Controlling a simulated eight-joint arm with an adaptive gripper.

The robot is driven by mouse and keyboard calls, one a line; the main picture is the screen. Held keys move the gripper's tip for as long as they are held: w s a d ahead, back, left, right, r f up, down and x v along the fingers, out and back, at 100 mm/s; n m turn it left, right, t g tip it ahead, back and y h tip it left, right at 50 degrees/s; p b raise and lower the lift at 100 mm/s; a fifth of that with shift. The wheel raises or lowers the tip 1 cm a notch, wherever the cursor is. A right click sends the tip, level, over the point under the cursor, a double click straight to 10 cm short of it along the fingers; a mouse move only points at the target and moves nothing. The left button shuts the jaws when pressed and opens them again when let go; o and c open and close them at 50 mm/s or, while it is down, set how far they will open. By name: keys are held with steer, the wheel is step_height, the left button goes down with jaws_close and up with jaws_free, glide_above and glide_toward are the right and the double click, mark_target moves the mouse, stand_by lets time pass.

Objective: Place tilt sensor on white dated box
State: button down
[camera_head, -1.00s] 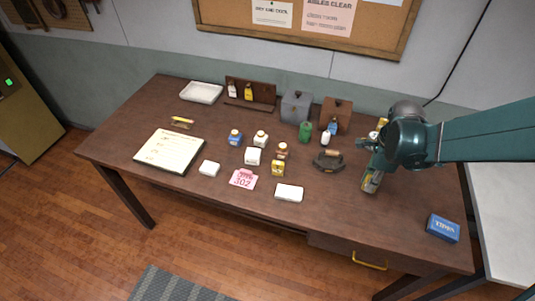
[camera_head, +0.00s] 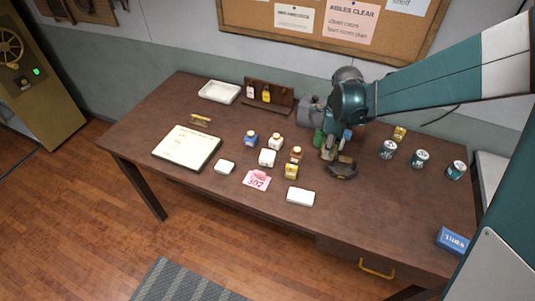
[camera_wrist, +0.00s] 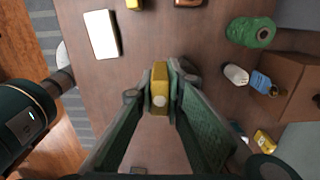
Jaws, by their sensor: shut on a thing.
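My gripper (camera_head: 329,152) is shut on a small yellow block, which I take to be the tilt sensor (camera_wrist: 159,80). In the wrist view it sits upright between the fingertips, with a pale round spot on its face. No date is readable on any.
Small bottles, a yellow tin (camera_head: 291,171) and a pink 302 tag (camera_head: 256,181) crowd the middle. A green spool (camera_wrist: 251,32) stands near the gripper. Several cans (camera_head: 419,158) and a blue box (camera_head: 453,241) are at right.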

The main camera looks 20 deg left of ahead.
steer(key=a+r+p, duration=0.1)
steer(key=a+p, duration=0.1)
steer(key=a, duration=2.2)
steer(key=shift+s+r, duration=0.3)
steer(key=shift+s, duration=0.05)
steer(key=shift+f, duration=0.1)
glide_above(267, 155)
steer(key=shift+w+f, duration=0.1)
steer(key=shift+f, duration=2.95)
steer(key=shift+f, duration=0.1)
steer(key=shift+f, duration=1.75)
steer(key=shift+f, duration=0.25)
